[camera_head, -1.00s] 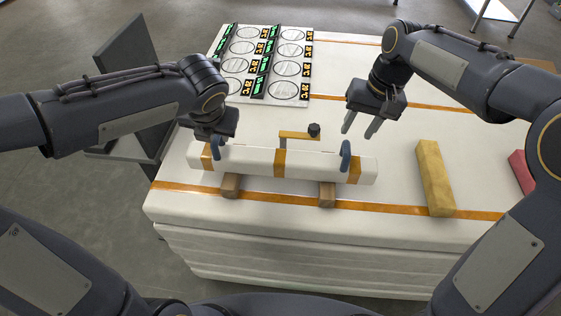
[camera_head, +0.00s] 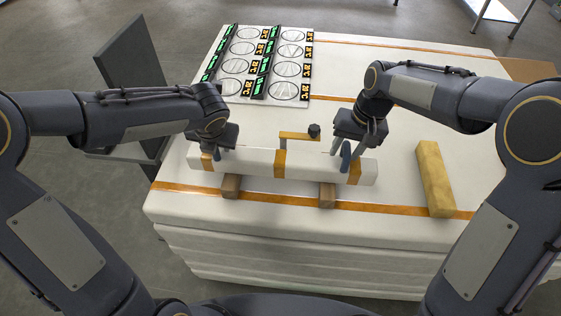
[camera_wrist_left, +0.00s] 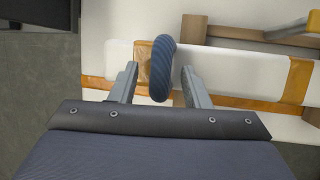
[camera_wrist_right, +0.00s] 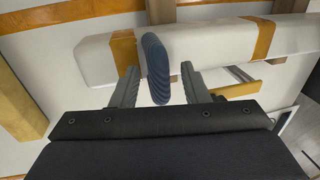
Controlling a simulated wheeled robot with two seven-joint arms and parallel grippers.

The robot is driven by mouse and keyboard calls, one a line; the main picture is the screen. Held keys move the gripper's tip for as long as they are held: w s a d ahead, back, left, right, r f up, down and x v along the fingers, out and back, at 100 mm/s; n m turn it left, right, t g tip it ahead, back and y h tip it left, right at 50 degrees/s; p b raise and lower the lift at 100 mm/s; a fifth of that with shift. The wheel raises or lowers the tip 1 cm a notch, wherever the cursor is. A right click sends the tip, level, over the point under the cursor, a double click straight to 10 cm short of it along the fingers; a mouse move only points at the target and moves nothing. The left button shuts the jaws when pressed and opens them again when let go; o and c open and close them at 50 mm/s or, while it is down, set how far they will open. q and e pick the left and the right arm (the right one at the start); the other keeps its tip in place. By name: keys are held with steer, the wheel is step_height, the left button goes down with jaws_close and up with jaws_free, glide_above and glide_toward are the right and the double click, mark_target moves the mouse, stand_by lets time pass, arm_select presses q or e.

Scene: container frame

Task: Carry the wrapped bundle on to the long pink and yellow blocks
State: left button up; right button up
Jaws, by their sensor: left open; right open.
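The wrapped bundle (camera_head: 315,164) is a long white bar with orange bands and two blue loop handles. It lies level on two small brown wood blocks. The long yellow block (camera_head: 435,178) lies to its right; the pink block is hidden now. My left gripper (camera_head: 210,152) is open, with the left blue handle (camera_wrist_left: 163,70) between its fingers in the left wrist view. My right gripper (camera_head: 346,154) is open, with the right blue handle (camera_wrist_right: 155,68) between its fingers in the right wrist view. Neither gripper is closed on its handle.
The brown blocks (camera_head: 231,187) stand under the bundle on a white wrapped stack (camera_head: 300,240) with orange straps. A printed board with circles (camera_head: 262,62) lies at the back left. The back middle is clear.

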arm_select(q)
jaws_close()
arm_select(e)
jaws_close()
arm_select(q)
steer(key=shift+r, duration=0.1)
arm_select(e)
steer(key=shift+r, duration=0.1)
stand_by(1.0)
